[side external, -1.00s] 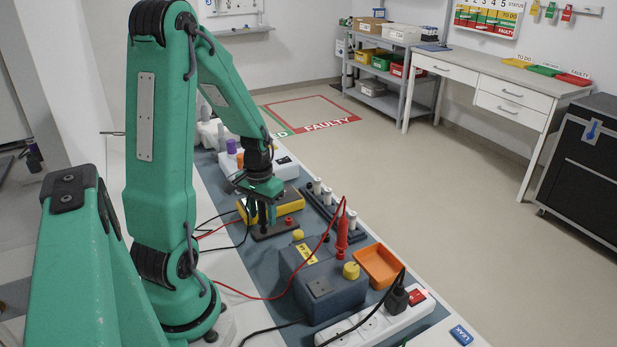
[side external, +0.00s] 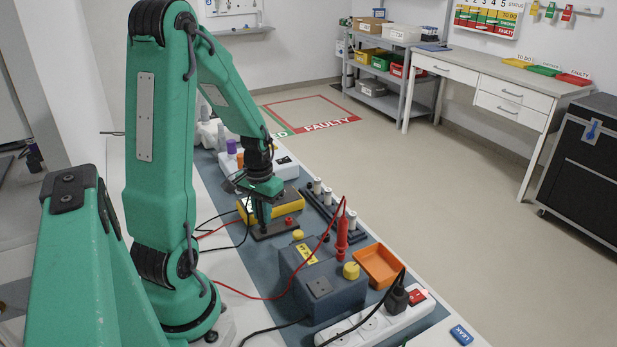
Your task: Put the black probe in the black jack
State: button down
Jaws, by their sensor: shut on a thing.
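My gripper (side external: 262,216) points down over the dark jack block (side external: 270,233) in front of the yellow meter (side external: 285,206). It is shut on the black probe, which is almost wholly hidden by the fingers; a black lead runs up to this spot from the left. The red jack (side external: 289,221) shows on the right part of the block. The black jack is hidden behind or below the fingers, so I cannot tell whether the probe tip is in it.
The red probe (side external: 342,238) stands upright with its red lead looping left. A grey-blue box (side external: 325,290) with yellow knobs, an orange tray (side external: 379,262), a white power strip (side external: 385,322) and a rack of white cylinders (side external: 326,197) crowd the bench around the block.

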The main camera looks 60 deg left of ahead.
jog(key=shift+r, duration=0.35)
jog(key=shift+r, duration=0.35)
jog(key=shift+r, duration=0.35)
jog(key=shift+r, duration=0.35)
jog(key=shift+r, duration=0.35)
jog(key=shift+r, duration=0.35)
jog(key=shift+r, duration=0.45)
